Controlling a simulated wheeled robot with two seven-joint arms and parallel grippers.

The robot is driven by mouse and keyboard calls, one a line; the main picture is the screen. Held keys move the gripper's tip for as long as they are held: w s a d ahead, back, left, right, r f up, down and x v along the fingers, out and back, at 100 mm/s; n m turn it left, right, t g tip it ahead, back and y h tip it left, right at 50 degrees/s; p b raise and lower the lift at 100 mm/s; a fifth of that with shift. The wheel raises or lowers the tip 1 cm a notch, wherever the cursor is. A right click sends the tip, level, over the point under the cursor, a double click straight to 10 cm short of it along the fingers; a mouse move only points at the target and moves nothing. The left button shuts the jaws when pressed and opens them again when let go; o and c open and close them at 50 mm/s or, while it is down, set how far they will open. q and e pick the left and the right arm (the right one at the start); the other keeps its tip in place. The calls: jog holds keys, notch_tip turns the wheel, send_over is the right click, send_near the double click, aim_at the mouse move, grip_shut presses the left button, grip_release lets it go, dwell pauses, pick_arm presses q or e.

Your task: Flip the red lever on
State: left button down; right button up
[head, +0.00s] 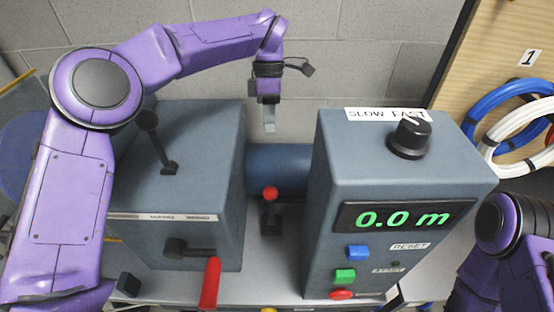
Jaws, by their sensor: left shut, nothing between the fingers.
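A small lever with a red ball knob (270,193) stands on a dark base in the gap between two grey-blue boxes. A larger red handle (210,284) sits on a black crank arm at the front of the left box. My left gripper (269,126) is shut and empty, pointing down above and behind the red-knobbed lever, apart from it. My right arm shows at the right edge; its gripper is out of view.
The left box (205,122) carries a black lever (156,142). The right box (340,160) has a black dial (409,138), a display (405,217) reading 0.0 m, and blue, green and red buttons. A blue cylinder (285,165) lies behind the gap. Coiled hoses (510,125) hang at right.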

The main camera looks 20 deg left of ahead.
pick_arm(q)
jog(key=x, duration=0.6)
jog(key=p+x, duration=0.1)
jog(key=x, duration=0.2)
jog(key=shift+s+f, duration=0.2)
jog(key=shift+s, duration=0.25)
jog(key=s, duration=0.1)
jog(key=s+p, duration=0.1)
jog(key=s+d+f, duration=0.1)
jog(key=shift+s+f, duration=0.1)
jog(key=shift+s, duration=0.2)
jog(key=shift+w, duration=0.1)
